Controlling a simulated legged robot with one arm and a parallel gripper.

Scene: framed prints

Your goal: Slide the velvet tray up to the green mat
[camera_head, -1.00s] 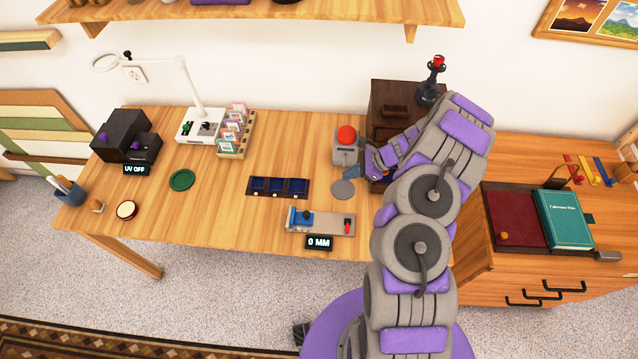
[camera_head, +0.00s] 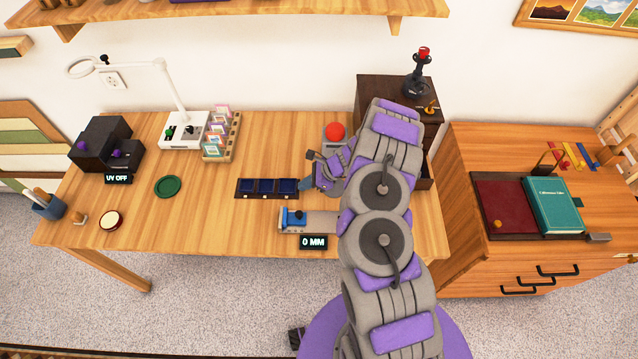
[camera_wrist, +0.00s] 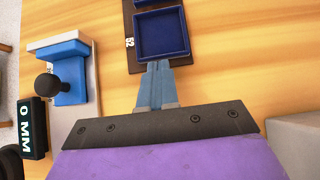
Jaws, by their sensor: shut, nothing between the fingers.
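The velvet tray (camera_head: 251,194) is a dark strip with three blue velvet compartments, lying on the wooden table. The green mat (camera_head: 168,186) is a small round disc to its left, with bare table between them. My gripper (camera_head: 306,184) is shut and empty, low over the table at the tray's right end. In the wrist view, the closed blue fingertips (camera_wrist: 157,74) meet the near edge of the tray (camera_wrist: 128,40); whether they touch it or stop just short, I cannot tell.
A grey device with a blue block (camera_head: 295,219) and a 0 MM display (camera_head: 313,242) sits in front of the tray. A card rack (camera_head: 220,140) and a white lamp base (camera_head: 184,130) stand behind. A red-buttoned box (camera_head: 334,133) is behind my gripper.

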